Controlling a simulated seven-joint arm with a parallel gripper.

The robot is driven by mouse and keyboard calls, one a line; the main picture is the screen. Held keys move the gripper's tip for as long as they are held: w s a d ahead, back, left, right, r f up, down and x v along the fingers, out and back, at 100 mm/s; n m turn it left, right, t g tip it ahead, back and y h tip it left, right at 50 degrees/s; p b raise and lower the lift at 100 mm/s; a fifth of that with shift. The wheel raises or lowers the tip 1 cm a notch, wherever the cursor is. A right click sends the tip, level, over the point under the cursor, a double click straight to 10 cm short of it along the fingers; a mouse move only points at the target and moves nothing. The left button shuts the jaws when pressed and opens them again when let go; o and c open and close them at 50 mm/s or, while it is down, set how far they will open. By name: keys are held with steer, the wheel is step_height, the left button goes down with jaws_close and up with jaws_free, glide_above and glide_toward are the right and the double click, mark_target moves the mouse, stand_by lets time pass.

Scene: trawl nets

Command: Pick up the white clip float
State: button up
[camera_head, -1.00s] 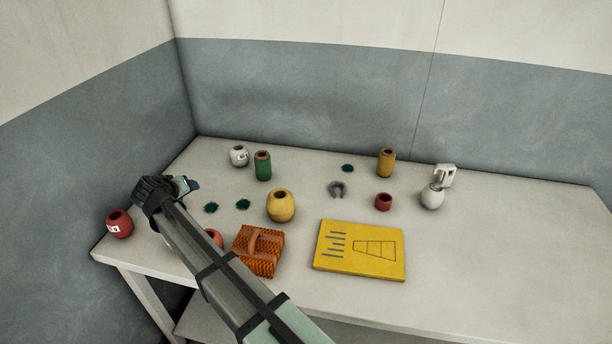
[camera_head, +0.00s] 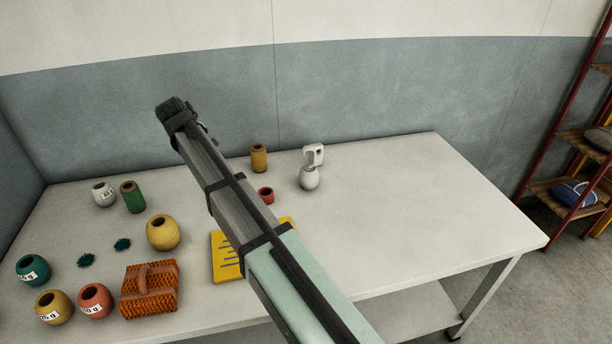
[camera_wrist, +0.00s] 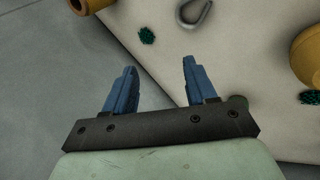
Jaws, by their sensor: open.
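The white clip float (camera_head: 310,178) stands on the table toward the back, right of the other items. My gripper (camera_wrist: 160,76) is open and empty, with two blue fingers apart over the table's edge in the wrist view. In the head view the arm's dark end is well left of the clip float and apart from it; the fingers are hidden there. The clip float is not in the wrist view.
A small red float (camera_head: 266,195) and a yellow cylinder (camera_head: 259,158) stand left of the clip float. The table (camera_head: 420,210) is clear right of the clip float. A shelf rack (camera_head: 565,185) stands beyond.

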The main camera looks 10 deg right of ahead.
steer(key=s+d+r+n+g, duration=0.1)
steer(key=d+r, duration=0.2)
steer(key=d, duration=0.8)
steer(key=d+r+n+g+y, duration=0.1)
steer(key=d+r+n, duration=0.15)
steer(key=d, duration=0.85)
steer(key=s+d+r+n+g, duration=0.1)
steer(key=d+r, duration=0.2)
steer(key=d, duration=0.8)
glide_above(309, 168)
steer(key=f, duration=0.7)
steer(key=shift+s+d+f, duration=0.1)
steer(key=shift+s+f, duration=0.15)
steer(key=shift+f, duration=0.1)
steer(key=shift+w+f, duration=0.25)
steer(key=shift+f, duration=0.7)
steer(key=shift+w+f, duration=0.25)
steer(key=shift+f, duration=0.7)
steer(key=shift+w+f, duration=0.25)
steer(key=shift+f, duration=0.7)
steer(key=shift+c, duration=0.4)
jaws_close()
